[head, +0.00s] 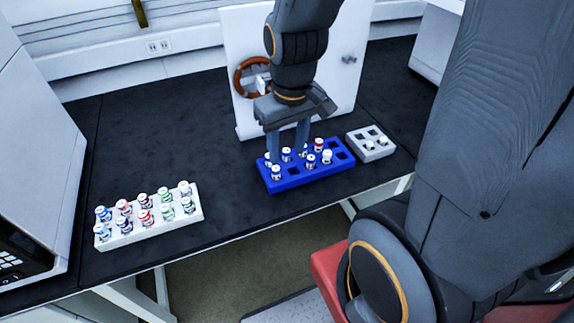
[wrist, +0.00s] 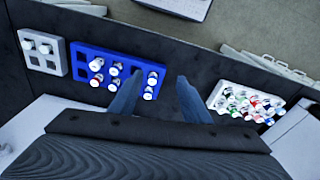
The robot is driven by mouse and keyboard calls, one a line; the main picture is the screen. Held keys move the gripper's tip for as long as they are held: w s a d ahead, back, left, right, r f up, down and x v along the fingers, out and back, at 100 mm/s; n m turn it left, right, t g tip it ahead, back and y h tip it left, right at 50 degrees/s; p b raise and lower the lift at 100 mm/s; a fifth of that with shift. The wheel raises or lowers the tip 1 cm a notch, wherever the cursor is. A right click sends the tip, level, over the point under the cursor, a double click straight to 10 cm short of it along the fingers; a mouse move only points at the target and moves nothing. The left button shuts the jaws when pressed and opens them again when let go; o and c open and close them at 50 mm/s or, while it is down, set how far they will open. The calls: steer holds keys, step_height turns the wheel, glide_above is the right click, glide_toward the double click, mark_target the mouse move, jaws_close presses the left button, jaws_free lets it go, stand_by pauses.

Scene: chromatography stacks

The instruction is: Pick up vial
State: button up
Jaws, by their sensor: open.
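The blue rack (head: 315,177) stands on the black bench and holds several upright vials with white caps, such as one at its front left corner (head: 276,173) and one at the right (head: 327,157). One vial (head: 319,144) has a red band. My gripper (head: 287,150) points down over the left-middle part of the rack, its fingers apart and partly hiding vials behind them. In the wrist view, my gripper (wrist: 160,78) is open, and two vials of the blue rack (wrist: 112,53) appear beside the left fingertip.
A white rack (head: 150,234) with several coloured-label vials stands at the left. A small grey rack (head: 376,155) with white-capped vials is close to the blue rack's right. A white panel (head: 245,110) stands behind my gripper. The bench between the white and blue racks is clear.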

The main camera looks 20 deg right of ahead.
steer(key=w+f+n+b, duration=0.2)
steer(key=w+f+n, duration=0.15)
steer(key=n, duration=0.55)
steer(key=n+g+b, duration=0.1)
steer(key=n+b, duration=0.1)
steer(key=n, duration=1.1)
glide_above(276, 169)
steer(key=f, duration=0.4)
steer(key=shift+d, duration=0.2)
steer(key=shift+f, duration=0.65)
steer(key=shift+w+a+f+p, duration=0.15)
steer(key=shift+f+p, duration=0.3)
steer(key=shift+f, duration=1.2)
steer(key=shift+s+a+f+p, duration=0.1)
steer(key=shift+f+p, duration=0.35)
steer(key=shift+f, duration=1.15)
jaws_close()
